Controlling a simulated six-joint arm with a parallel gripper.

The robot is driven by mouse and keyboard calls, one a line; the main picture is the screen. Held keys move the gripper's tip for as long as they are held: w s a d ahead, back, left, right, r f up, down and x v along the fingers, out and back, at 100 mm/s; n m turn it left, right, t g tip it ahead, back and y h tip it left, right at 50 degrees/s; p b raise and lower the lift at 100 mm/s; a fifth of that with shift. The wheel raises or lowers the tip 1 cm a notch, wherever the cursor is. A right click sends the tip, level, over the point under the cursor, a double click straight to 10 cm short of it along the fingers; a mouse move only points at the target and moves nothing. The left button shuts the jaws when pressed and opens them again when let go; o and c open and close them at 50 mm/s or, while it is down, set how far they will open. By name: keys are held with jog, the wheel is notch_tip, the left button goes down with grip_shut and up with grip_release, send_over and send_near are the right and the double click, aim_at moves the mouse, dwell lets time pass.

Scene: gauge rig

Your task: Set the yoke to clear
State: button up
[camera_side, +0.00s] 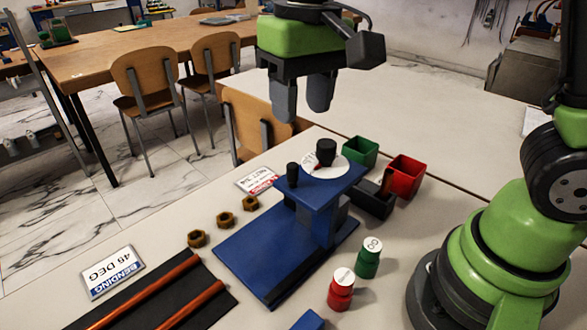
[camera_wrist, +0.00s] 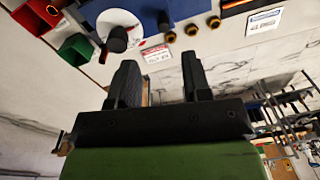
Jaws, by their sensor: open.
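The blue gauge rig (camera_side: 262,250) stands on the table, with a base plate, a post and a raised top. On its top is a white dial (camera_side: 338,172) with a red mark and a black knob (camera_side: 326,152). A black upright peg (camera_side: 292,174) stands at the top's left end. I cannot tell which part is the yoke, nor read its setting. The wrist view shows the dial (camera_wrist: 112,18), knob (camera_wrist: 117,40) and peg (camera_wrist: 164,24) beyond the fingertips. My gripper (camera_side: 302,100) hangs above the rig, open and empty, fingers apart (camera_wrist: 158,62), touching nothing.
Behind the rig are a green bin (camera_side: 361,152) and a red bin (camera_side: 405,177). A red weight (camera_side: 341,290) and green weight (camera_side: 368,260) stand in front. Several brass nuts (camera_side: 223,219), a sign (camera_side: 112,273) and copper rods (camera_side: 150,288) lie left.

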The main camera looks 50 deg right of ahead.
aim_at(293, 165)
jog(key=shift+w+a+f, duration=0.35)
jog(key=shift+w+f, duration=0.05)
jog(key=shift+f, duration=0.3)
notch_tip(293, 165, down, 10)
jog(key=shift+r, duration=0.15)
jog(key=shift+c, duration=0.2)
grip_shut()
